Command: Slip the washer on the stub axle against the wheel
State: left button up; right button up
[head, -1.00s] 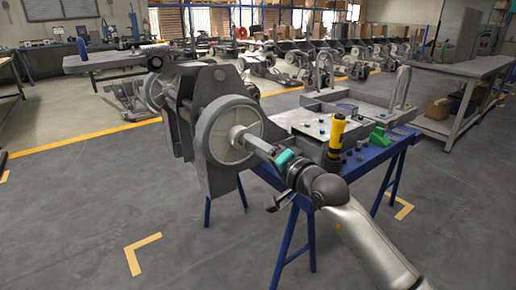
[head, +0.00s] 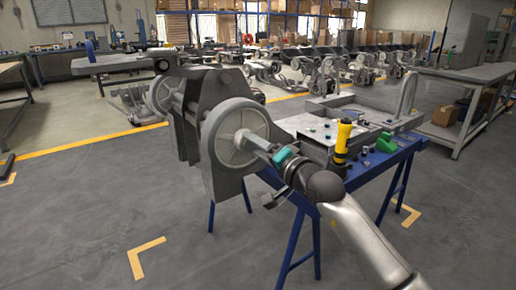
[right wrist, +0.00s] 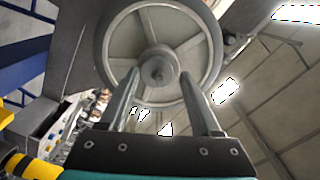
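The wheel (head: 222,151) is a grey spoked disc with a dark rim on the near side of the chassis unit (head: 205,95). In the right wrist view the wheel (right wrist: 118,45) faces me, and the stub axle (right wrist: 157,74) shows as a dark end at its centre. My right gripper (head: 248,140) points at the hub; in the right wrist view its two fingers (right wrist: 160,76) stand apart on either side of a round grey part around the axle. I cannot tell whether that part is the washer or the hub, or whether the fingers touch it. My left gripper is not in view.
A blue-legged table (head: 375,170) stands right of the wheel. On it are a yellow and black tool (head: 342,138), a green block (head: 386,143) and grey fixtures. A workbench (head: 450,78) stands farther right. The floor at front left is clear.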

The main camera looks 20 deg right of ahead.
jog(key=shift+o, duration=1.4)
jog(key=p+v, duration=0.4)
jog(key=v, duration=1.1)
jog(key=shift+s, duration=0.15)
